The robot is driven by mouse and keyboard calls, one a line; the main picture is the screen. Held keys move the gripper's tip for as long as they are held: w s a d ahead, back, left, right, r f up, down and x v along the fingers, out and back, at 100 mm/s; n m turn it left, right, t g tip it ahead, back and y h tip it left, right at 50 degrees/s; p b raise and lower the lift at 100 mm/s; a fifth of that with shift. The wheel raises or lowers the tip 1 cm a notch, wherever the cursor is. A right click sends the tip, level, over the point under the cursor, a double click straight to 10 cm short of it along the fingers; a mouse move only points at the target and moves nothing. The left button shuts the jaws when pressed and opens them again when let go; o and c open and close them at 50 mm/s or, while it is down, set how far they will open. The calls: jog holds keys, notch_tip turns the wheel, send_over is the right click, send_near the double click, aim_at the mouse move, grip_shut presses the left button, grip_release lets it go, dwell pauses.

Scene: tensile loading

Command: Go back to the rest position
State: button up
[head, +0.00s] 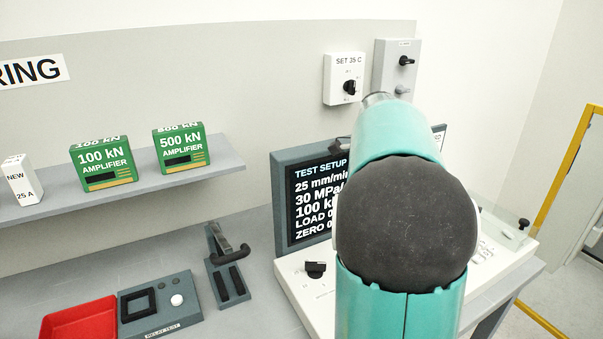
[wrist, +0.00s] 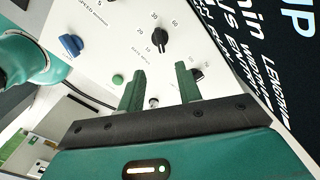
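My gripper (wrist: 160,80) shows in the wrist view with its two dark green fingers apart and nothing held between them. It faces a white control panel (wrist: 120,45) with dials. A small grey button or knob (wrist: 153,102) on the panel shows between the fingers; I cannot tell how far the fingers are from it. In the head view my teal arm stretches forward over the console (head: 306,287) and hides my gripper.
A dark test setup screen (head: 280,205) stands behind the console, partly hidden by my arm. A shelf (head: 215,167) holds two green amplifier boxes (head: 103,163). A lever switch (head: 227,270), a relay test box (head: 150,318) and a red tray (head: 80,320) lie on the bench at left.

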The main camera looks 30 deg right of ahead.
jog(key=s+a+r+n+t, duration=0.1)
jog(key=s+a+n+t, duration=0.2)
jog(key=a+n, duration=1.35)
jog(key=s+a+f+n+t, duration=0.1)
jog(key=s+a+n, duration=0.3)
jog(key=a, duration=0.4)
jog(key=s+a+f+n+t, duration=0.1)
jog(key=s+a+f+n, duration=0.2)
jog(key=a, duration=0.6)
jog(key=shift+s+n+t, duration=0.3)
jog(key=shift+s+n, duration=0.25)
jog(key=shift+n, duration=0.3)
jog(key=shift+d, duration=0.2)
